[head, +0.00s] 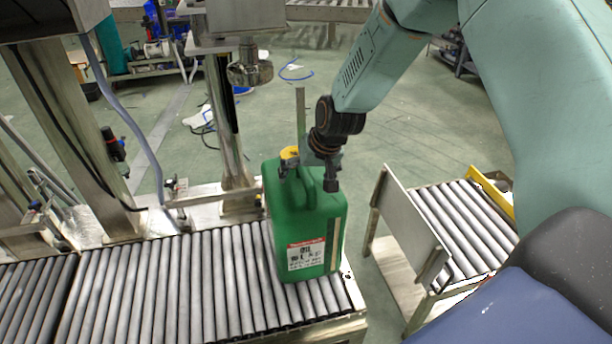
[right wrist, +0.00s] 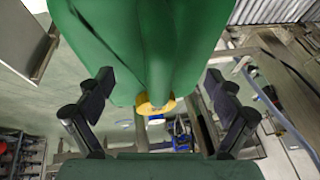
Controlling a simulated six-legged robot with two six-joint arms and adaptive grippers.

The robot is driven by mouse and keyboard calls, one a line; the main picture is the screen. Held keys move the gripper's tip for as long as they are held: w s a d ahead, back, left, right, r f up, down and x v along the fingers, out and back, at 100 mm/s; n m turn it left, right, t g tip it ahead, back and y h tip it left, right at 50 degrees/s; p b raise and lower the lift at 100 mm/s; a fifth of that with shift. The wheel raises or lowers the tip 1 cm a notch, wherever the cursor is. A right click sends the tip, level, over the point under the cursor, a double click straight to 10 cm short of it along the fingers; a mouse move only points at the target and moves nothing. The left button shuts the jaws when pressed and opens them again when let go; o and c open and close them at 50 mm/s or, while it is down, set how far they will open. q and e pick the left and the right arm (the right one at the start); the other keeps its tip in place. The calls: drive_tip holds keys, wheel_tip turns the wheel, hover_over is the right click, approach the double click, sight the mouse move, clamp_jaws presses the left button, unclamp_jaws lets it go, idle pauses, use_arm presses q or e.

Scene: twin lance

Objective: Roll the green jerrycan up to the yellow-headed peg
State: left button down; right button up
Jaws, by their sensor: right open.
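The green jerrycan (head: 307,225) stands upright on the rollers near the right end of the conveyor, its white and red label facing me. Its yellow cap (head: 290,153) is at the top left. My right gripper (head: 318,175) is open at the top of the can, beside the handle. In the right wrist view the spread fingers (right wrist: 158,84) lie on either side of the green can (right wrist: 150,45), with the yellow cap between them; I cannot tell whether they touch it. I cannot make out a separate yellow-headed peg. My left gripper is not in view.
The roller conveyor (head: 165,280) runs left from the can and its rollers are clear. A second roller conveyor (head: 455,225) with an upright plate (head: 408,222) stands at the right, across a gap.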

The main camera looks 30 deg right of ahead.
drive_tip(key=a+v, duration=0.1)
drive_tip(key=v, duration=1.1)
drive_tip(key=shift+d, duration=0.45)
drive_tip(key=shift+x, duration=5.95)
drive_tip(key=shift+r, duration=0.15)
